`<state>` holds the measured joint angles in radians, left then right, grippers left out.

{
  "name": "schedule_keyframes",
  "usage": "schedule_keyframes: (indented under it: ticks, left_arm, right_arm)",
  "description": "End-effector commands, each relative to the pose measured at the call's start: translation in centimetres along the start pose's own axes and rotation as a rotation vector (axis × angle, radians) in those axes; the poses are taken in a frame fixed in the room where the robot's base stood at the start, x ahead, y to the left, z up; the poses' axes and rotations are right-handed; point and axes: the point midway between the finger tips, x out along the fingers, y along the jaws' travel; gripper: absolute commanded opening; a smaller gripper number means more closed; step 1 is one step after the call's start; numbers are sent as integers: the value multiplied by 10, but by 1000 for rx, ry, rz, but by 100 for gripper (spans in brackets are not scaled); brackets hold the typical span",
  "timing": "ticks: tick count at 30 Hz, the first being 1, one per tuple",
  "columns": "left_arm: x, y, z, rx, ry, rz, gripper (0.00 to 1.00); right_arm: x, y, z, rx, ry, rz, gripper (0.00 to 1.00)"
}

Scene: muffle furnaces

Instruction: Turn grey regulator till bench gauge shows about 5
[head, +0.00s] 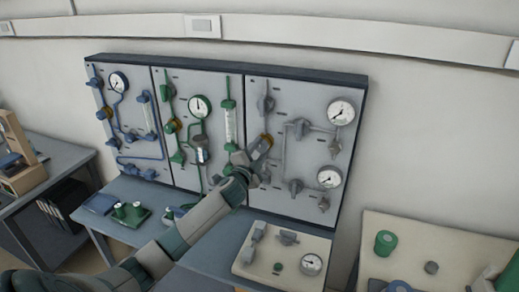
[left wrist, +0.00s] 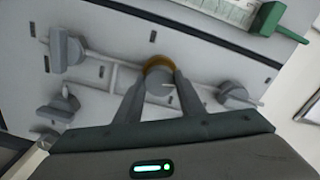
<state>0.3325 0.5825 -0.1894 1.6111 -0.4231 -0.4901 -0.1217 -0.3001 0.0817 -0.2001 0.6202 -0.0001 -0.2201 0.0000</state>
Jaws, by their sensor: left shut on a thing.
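The grey regulator (head: 264,141) is a round grey knob with a brass collar on the grey right-hand panel (head: 270,205). My left gripper (head: 250,156) reaches it from the lower left and is shut on it. In the left wrist view the two fingers (left wrist: 157,88) grip both sides of the regulator's knob (left wrist: 158,82), with the brass collar behind. A round white gauge (head: 311,264) lies on the beige board on the bench; its reading is too small to tell. My right gripper is not in view.
The same panel carries an upper gauge (head: 341,111), a lower gauge (head: 330,177) and grey valves close to my gripper. A green-piped panel (head: 182,85) and a blue-piped panel (head: 105,75) stand to the left. The beige board (head: 245,272) holds loose grey fittings.

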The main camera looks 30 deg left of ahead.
Motion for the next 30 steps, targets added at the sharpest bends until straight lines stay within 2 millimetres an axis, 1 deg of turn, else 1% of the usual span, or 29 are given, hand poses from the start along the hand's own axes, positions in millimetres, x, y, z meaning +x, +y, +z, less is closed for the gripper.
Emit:
schedule_keyframes:
  ticks: [21,30]
  left_arm:
    - [0,-1,-1,681,1,1,13]
    - [0,0,-1,914,1,2,13]
  right_arm:
    - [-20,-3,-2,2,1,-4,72]
    - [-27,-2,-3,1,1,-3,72]
